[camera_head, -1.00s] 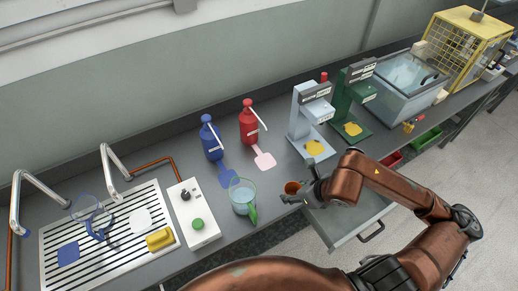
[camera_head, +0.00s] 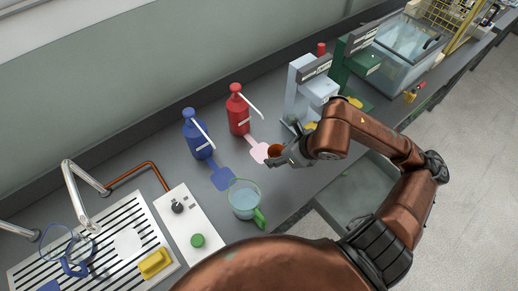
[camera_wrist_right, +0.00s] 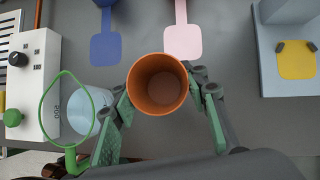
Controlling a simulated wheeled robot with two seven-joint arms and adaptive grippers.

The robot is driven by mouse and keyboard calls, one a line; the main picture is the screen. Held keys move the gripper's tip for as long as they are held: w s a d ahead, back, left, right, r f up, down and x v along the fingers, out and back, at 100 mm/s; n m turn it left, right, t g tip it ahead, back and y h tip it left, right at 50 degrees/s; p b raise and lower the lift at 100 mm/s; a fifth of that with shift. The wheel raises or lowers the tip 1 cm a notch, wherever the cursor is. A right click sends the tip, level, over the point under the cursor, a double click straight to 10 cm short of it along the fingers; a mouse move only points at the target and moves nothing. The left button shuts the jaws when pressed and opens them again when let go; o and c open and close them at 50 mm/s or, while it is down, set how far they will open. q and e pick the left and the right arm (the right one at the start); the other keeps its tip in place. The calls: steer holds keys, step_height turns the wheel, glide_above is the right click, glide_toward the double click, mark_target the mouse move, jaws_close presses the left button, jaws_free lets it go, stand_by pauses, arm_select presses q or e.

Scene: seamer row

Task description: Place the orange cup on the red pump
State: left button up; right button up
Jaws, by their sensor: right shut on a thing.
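The orange cup (camera_wrist_right: 158,84) is upright between the fingers of my right gripper (camera_wrist_right: 160,108), which is shut on it. In the head view the cup (camera_head: 275,149) is partly hidden by the right gripper (camera_head: 279,158) and shows close to the pink pad of the red pump. The red pump (camera_head: 238,112) is a red bottle with a white lever, standing at the back of the counter. Its pink pad (camera_head: 258,150) lies in front; the pad also shows in the right wrist view (camera_wrist_right: 183,42), ahead of the cup. My left gripper is not in view.
A clear jug with a green handle (camera_head: 244,200) stands front left of the cup. The blue pump (camera_head: 196,136) with its blue pad (camera_head: 222,178) is left of the red one. A light grey machine (camera_head: 299,94) stands close on the right. An open drawer (camera_head: 362,192) sits below.

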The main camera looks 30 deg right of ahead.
arm_select(q)
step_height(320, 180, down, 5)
steer(key=b, duration=0.5)
arm_select(e)
steer(key=w+f, duration=0.2)
steer(key=w, duration=0.1)
steer(key=w+d+f, duration=0.1)
steer(key=w+f, duration=0.1)
steer(key=w, duration=0.1)
steer(key=w+f, duration=0.3)
steer(key=shift+d, duration=0.4)
steer(key=shift+w+d+f+b, duration=0.15)
steer(key=shift+w+f+b, duration=0.3)
steer(key=shift+w, duration=0.2)
steer(key=shift+w+f, duration=0.15)
steer(key=shift+f, duration=0.05)
steer(key=f+b, duration=0.2)
steer(key=f, duration=0.1)
steer(key=shift+w+d+f, duration=0.1)
steer(key=shift+w, duration=0.1)
arm_select(q)
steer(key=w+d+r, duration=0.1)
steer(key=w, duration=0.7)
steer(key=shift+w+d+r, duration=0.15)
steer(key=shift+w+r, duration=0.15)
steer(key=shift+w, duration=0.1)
steer(key=shift+b, duration=0.3)
arm_select(e)
steer(key=shift+f, duration=0.1)
